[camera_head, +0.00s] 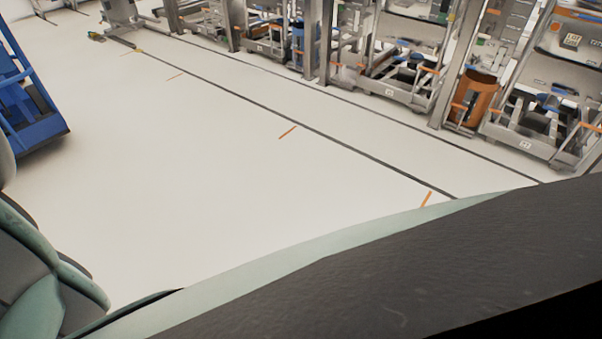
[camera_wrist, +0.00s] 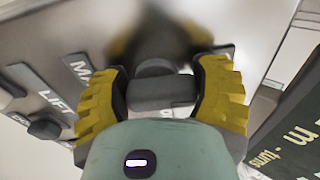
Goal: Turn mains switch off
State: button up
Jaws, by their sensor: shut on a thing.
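In the wrist view my gripper (camera_wrist: 163,92) has two yellow ribbed fingers closed on the dark grey knob of the mains switch (camera_wrist: 155,92), one finger on each side. The knob sits on a light grey metal panel (camera_wrist: 60,45). White lettering beginning "MA" shows just left of the left finger, partly covered by it. A "LIFT" label and a smaller dark knob (camera_wrist: 45,129) are farther left on the panel. The head view does not show my gripper or the switch.
A dark green board with white lettering (camera_wrist: 290,130) is at the right of the wrist view. In the head view, a row of metal machines (camera_head: 400,65) stands along the back, an orange bin (camera_head: 474,98) among them. A blue cart (camera_head: 30,110) is at left. The pale floor between is clear.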

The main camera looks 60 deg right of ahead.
dwell(0.4)
jog(key=o, duration=1.2)
jog(key=v, duration=0.7)
jog(key=shift+d, duration=0.2)
jog(key=shift+r, duration=0.1)
